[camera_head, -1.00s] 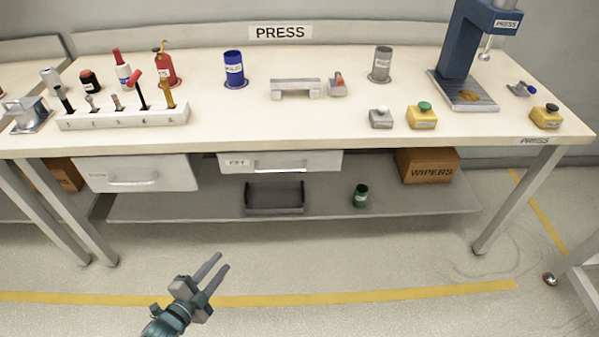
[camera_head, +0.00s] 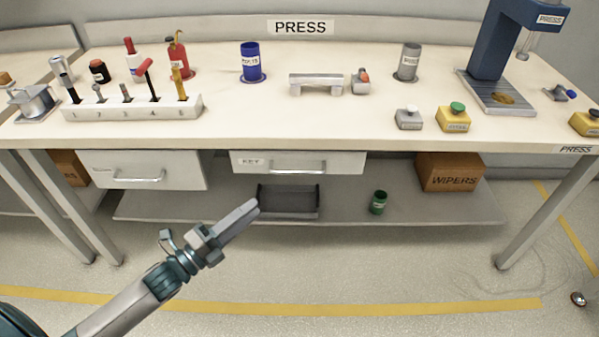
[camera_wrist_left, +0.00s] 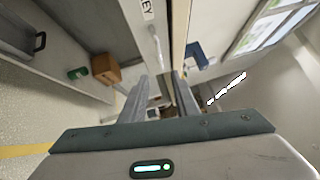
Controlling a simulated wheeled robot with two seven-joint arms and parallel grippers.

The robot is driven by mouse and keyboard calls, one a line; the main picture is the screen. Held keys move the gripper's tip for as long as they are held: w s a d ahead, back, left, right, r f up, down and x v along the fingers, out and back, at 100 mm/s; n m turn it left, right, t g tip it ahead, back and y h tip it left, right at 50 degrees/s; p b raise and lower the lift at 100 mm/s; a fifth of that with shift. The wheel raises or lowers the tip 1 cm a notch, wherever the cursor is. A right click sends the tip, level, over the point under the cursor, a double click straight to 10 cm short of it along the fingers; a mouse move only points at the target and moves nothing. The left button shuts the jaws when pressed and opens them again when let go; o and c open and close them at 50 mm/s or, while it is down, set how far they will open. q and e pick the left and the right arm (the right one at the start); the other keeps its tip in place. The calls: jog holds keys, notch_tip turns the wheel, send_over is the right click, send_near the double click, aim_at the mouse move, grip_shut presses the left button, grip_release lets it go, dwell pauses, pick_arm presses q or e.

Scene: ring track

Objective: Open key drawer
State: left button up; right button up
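The key drawer (camera_head: 340,160) is a white front under the bench top, with a KEY label and a bar handle (camera_head: 298,170). It looks shut. My left gripper (camera_head: 250,208) is below and to the left of the drawer handle in the head view, apart from it. In the left wrist view its two fingers (camera_wrist_left: 160,95) stand apart with nothing between them, so it is open. The drawer front with its KEY label (camera_wrist_left: 149,10) shows at the top of that view. My right gripper is not in view.
Another drawer (camera_head: 143,172) is at the left. The lower shelf (camera_head: 345,210) holds a dark tray (camera_head: 288,213), a green can (camera_head: 378,202) and a WIPERS box (camera_head: 450,172). The bench top (camera_head: 300,122) carries a tool rack (camera_head: 130,112), a blue can (camera_head: 251,65) and a press (camera_head: 492,50).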

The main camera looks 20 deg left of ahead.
aim_at(299, 171)
pick_arm(q)
jog(key=x, duration=1.7)
jog(key=shift+d+f+p, duration=0.1)
jog(key=shift+f+p, duration=0.05)
jog(key=shift+p, duration=0.15)
jog(key=shift+c, duration=0.7)
grip_shut()
